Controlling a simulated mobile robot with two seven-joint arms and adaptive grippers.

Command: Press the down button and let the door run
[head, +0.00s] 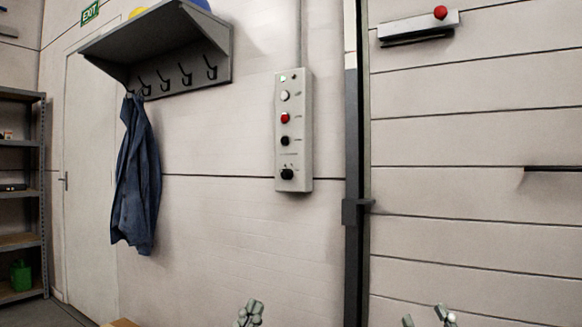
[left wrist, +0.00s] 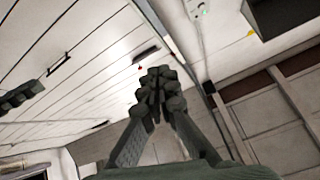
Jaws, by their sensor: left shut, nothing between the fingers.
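A grey control box (head: 294,130) hangs on the wall. From top to bottom it has a lit green lamp (head: 283,79), a white button (head: 285,96), a red button (head: 285,118), a black button (head: 285,141) and a black knob (head: 287,174). The labels are too small to read, so I cannot tell which is down. The panelled door (head: 470,150) fills the right side. My left gripper (head: 251,312) is below the box, apart from it; in the left wrist view (left wrist: 158,82) its fingers are together and empty. My right gripper (head: 428,317) is at the bottom right, its fingertips apart.
A hook shelf (head: 165,50) juts from the wall left of the box, with a blue coat (head: 136,180) hanging. A dark door rail (head: 354,230) stands right of the box. A bar with a red knob (head: 440,13) is on the door. The wall before the box is clear.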

